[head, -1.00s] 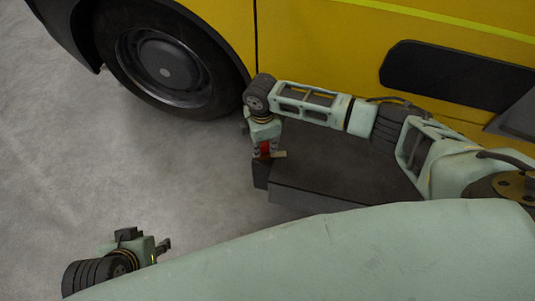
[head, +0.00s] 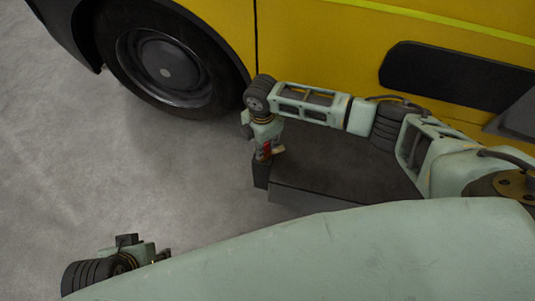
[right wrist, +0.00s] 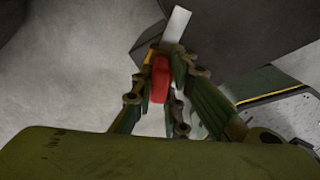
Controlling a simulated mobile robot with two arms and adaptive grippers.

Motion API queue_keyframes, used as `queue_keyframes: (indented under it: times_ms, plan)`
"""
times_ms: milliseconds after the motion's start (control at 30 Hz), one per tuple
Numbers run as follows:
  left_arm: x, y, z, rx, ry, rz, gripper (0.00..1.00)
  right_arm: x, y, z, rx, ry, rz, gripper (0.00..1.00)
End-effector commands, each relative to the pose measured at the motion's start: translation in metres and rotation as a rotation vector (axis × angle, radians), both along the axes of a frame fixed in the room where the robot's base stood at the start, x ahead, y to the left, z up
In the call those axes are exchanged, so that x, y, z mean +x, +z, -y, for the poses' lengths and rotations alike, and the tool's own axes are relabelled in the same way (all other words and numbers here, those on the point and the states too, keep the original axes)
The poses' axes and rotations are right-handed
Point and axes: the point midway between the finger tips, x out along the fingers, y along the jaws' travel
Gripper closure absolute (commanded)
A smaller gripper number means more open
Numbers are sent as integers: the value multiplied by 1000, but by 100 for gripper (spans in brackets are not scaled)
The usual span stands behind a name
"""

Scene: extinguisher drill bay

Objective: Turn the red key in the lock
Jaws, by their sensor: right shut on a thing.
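The red key (head: 266,147) is between the fingers of my right gripper (head: 264,153), which is shut on it. In the right wrist view the red key (right wrist: 160,79) shows between the fingers (right wrist: 163,60), with a pale flat bar (right wrist: 176,25) past their tips. In the head view this pale bar (head: 279,150) sticks out to the right of the fingertips. The gripper is over a small dark block (head: 261,174) at the left end of the dark bench. I cannot make out the lock. My left gripper (head: 162,256) is at lower left, mostly hidden.
The dark bench (head: 330,170) lies under my right forearm, beside a yellow vehicle (head: 330,50) with a large black wheel (head: 165,60). The grey floor (head: 70,160) at left is clear.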

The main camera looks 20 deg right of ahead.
Motion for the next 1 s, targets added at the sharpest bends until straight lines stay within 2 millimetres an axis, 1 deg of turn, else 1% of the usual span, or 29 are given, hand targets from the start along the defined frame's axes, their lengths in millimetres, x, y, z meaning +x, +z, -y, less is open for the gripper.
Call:
queue_keyframes:
  times_ms: [167, 267, 367, 900, 933, 1000]
  plan:
    - [0, 0, -1, 1, -1, 1, 60, 0, 0, 0, 1, -1, -1, 100]
    - [0, 1, -1, 3, -1, 2, 60, 0, 0, 0, 0, 28, -1, 100]
    - [0, 3, -1, 5, -3, 3, 60, 0, 1, 0, 0, 133, 0, 100]
    - [1, 5, -2, 5, -4, 3, 60, 0, 0, 0, 1, 866, -3, 100]
    - [1, 5, -2, 5, -4, 3, 60, 0, 0, 0, 1, 858, -3, 84]
    - [1, 5, -2, 5, -4, 3, 60, 0, 0, 0, 1, 854, -3, 78]
